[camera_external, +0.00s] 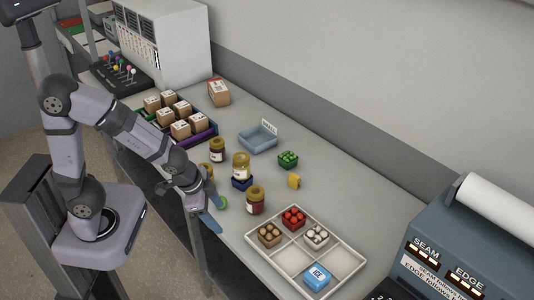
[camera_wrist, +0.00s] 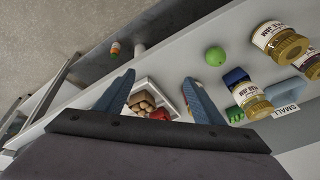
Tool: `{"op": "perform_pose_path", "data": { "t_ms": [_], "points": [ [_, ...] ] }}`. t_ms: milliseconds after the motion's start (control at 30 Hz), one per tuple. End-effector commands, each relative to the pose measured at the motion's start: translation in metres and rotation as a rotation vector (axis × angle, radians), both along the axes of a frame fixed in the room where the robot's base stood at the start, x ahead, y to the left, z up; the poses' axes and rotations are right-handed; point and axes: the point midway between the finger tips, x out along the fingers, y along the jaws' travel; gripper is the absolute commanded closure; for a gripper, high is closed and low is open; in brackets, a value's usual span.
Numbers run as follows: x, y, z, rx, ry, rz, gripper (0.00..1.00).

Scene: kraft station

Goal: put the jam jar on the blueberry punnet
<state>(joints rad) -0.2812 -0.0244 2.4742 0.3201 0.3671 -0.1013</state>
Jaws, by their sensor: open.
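The blueberry punnet (camera_external: 242,183), small and dark blue, stands on the bench in the external view; it also shows in the wrist view (camera_wrist: 235,76). A gold-lidded jar (camera_external: 240,167) with a pale label sits upright on top of it, apparently the jam jar; in the wrist view this jar (camera_wrist: 246,95) touches the punnet. My gripper (camera_external: 211,208) is open at the bench's front edge, left of the punnet and apart from it. In the wrist view nothing is between the fingertips (camera_wrist: 159,78).
Other jars stand close by: a dark one (camera_external: 217,151) behind, one (camera_external: 255,201) in front, one (camera_external: 207,171) partly hidden by my arm.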

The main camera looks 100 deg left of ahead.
Motion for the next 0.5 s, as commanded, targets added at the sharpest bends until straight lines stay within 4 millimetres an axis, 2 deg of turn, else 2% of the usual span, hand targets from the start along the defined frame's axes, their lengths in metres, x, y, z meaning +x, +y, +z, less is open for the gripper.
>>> {"op": "perform_pose_path", "data": {
  "t_ms": [33, 100, 200, 333, 500],
  "points": [
    [-0.014, -0.028, -0.003, -0.035, 0.056, -0.028, 0.37],
    [-0.037, -0.059, -0.007, -0.084, 0.135, -0.049, 0.37],
    [-0.064, -0.092, -0.009, -0.138, 0.223, -0.078, 0.37],
    [-0.085, -0.114, -0.009, -0.179, 0.287, -0.100, 0.37],
    [-0.092, -0.121, -0.009, -0.193, 0.309, -0.106, 0.37]
  ]
}}
